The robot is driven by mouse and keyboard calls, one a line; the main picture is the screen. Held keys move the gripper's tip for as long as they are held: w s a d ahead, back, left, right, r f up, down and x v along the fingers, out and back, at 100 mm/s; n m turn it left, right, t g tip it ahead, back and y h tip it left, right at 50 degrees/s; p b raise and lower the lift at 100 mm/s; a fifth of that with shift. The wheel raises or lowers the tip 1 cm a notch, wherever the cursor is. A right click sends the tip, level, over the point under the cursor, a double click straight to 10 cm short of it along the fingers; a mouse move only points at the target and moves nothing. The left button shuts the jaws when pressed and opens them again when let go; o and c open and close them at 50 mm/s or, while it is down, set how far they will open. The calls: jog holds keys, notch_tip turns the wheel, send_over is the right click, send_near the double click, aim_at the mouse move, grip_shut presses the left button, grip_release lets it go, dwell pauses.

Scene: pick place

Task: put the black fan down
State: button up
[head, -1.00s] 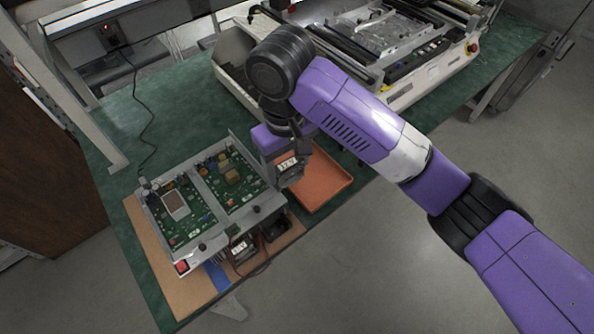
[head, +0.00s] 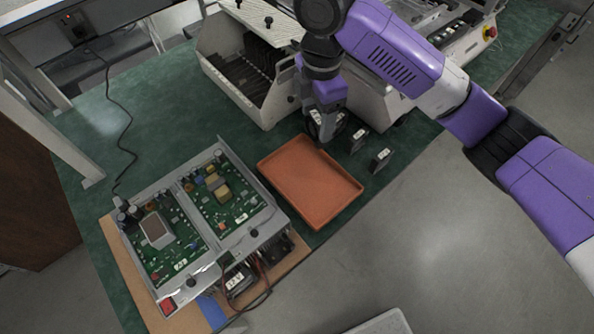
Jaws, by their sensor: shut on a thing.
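My gripper (head: 321,108) is shut on the black fan (head: 325,130), low over the green bench, just beyond the far right corner of the orange tray (head: 262,168). The fan is small and dark, and the fingers partly hide it. I cannot tell whether it touches the bench. Two similar black parts with white labels stand on the bench to the right, one close by (head: 358,139) and one further toward the edge (head: 381,159). The orange tray looks empty.
An open grey chassis with green circuit boards (head: 225,222) lies at the front left, with black parts and wires beside it. A white slotted rack (head: 232,83) and a large white machine (head: 452,50) stand behind.

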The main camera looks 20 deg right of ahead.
jog(key=shift+w+a+n, duration=0.15)
jog(key=shift+a+n, duration=0.05)
jog(key=shift+n, duration=0.5)
jog(key=shift+a+n, duration=0.1)
jog(key=shift+n, duration=0.6)
jog(key=shift+f, duration=0.2)
jog(key=p, duration=0.2)
send_over(309, 179)
notch_tip(309, 179, down, 20)
jog(key=shift+r, duration=0.25)
jog(key=shift+f, duration=0.2)
jog(key=o, duration=1.2)
jog(key=shift+r, duration=0.1)
